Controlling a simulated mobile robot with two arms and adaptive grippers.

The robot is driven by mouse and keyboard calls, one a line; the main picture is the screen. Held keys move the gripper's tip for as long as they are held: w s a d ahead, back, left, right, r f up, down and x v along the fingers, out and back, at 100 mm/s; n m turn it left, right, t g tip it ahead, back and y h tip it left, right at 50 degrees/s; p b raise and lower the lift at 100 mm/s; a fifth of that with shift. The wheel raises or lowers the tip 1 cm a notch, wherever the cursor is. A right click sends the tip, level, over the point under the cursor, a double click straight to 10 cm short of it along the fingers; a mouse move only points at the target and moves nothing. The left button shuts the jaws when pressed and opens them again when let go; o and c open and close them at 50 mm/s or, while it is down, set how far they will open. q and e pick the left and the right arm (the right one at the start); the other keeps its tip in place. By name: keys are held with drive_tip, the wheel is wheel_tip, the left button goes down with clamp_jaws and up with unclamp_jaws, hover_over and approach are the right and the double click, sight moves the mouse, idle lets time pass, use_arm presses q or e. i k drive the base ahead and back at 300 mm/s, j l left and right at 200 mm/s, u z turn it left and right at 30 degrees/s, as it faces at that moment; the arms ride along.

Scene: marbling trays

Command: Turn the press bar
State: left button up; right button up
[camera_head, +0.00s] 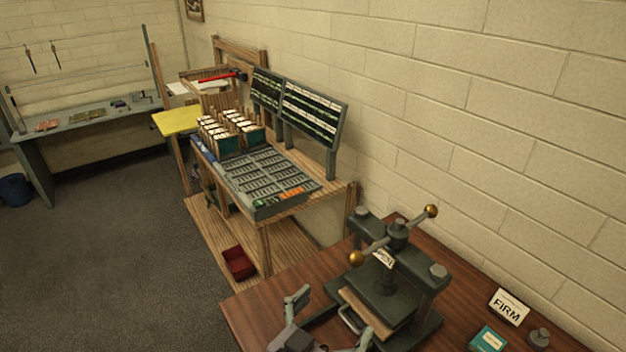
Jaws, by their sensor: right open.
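A dark green-grey press (382,296) stands on the brown wooden table at the lower right. Its press bar (414,221) is a metal rod on top of the screw, with a brass ball at each end. The bar slants from the near left ball (356,258) to the far right ball (432,211). My right gripper (333,315) is at the bottom edge of the picture, in front and to the left of the press, lower than the bar and apart from it. Its jaws are open. My left gripper is out of view.
A white card reading "FIRM" (509,307), a teal box (488,339) and a small grey weight (539,338) sit right of the press. A block wall runs close behind. A wooden bench with a slotted tray (265,180) stands beyond the table (262,304).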

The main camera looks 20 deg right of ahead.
sight(395, 240)
drive_tip(key=k+j, duration=0.2)
drive_tip(key=j, duration=0.2)
drive_tip(key=k+j, duration=0.2)
drive_tip(key=j, duration=0.2)
drive_tip(key=k+j, duration=0.2)
drive_tip(key=j, duration=0.2)
